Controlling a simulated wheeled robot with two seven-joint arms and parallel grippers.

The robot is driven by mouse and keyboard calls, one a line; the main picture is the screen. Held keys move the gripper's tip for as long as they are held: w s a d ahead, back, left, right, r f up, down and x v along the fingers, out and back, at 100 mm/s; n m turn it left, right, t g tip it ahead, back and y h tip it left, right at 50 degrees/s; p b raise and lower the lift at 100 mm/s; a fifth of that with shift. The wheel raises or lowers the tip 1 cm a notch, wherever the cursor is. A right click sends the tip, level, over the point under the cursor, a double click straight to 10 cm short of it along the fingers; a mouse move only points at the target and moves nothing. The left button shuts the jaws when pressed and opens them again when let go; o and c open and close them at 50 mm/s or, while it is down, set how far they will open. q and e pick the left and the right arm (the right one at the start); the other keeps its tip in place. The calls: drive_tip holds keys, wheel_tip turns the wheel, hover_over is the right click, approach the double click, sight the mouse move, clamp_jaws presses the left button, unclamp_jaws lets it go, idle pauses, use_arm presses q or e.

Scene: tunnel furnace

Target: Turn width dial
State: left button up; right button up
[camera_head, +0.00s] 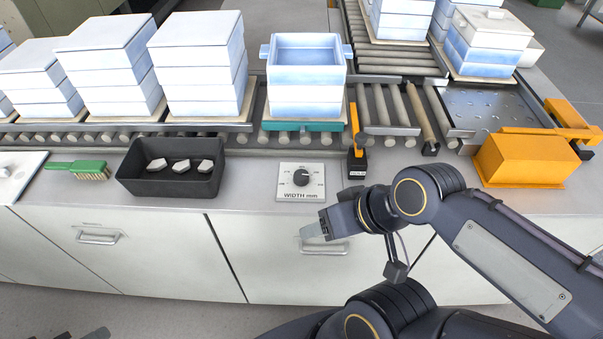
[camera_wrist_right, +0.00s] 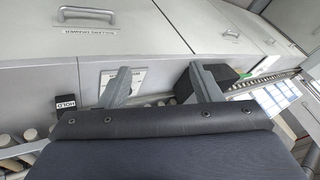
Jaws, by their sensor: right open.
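The width dial is a black round knob (camera_head: 301,178) on a white panel (camera_head: 288,194) marked "WIDTH mm", on the counter front. In the right wrist view the panel (camera_wrist_right: 106,76) shows partly behind one finger; the knob cannot be made out there. My right gripper (camera_head: 313,230) is below and in front of the panel, before the cabinet drawer, apart from the dial. In the right wrist view its two fingers (camera_wrist_right: 159,70) are spread with nothing between them. A dark shape at the bottom left edge of the head view may be my left gripper; its state is unclear.
An orange lever (camera_head: 355,122) on a black block stands right of the panel. A black bin (camera_head: 170,186) with white pieces and a green brush (camera_head: 76,167) lie left. Behind are rollers with a blue-white box (camera_head: 306,90) and stacks. An orange box (camera_head: 520,160) is right.

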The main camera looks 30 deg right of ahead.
drive_tip(key=n+g+h+p, duration=0.1)
drive_tip(key=g+h+p, duration=0.2)
drive_tip(key=g+h, duration=0.15)
hover_over(301, 174)
drive_tip(key=shift+g+y, duration=0.45)
wheel_tip(301, 174, down, 4)
drive_tip(key=shift+s+f, duration=0.15)
drive_tip(key=shift+f, duration=0.3)
wheel_tip(301, 174, down, 8)
drive_tip(key=shift+r+p, duration=0.2)
drive_tip(key=shift+p, duration=0.3)
drive_tip(key=shift+c, duration=0.2)
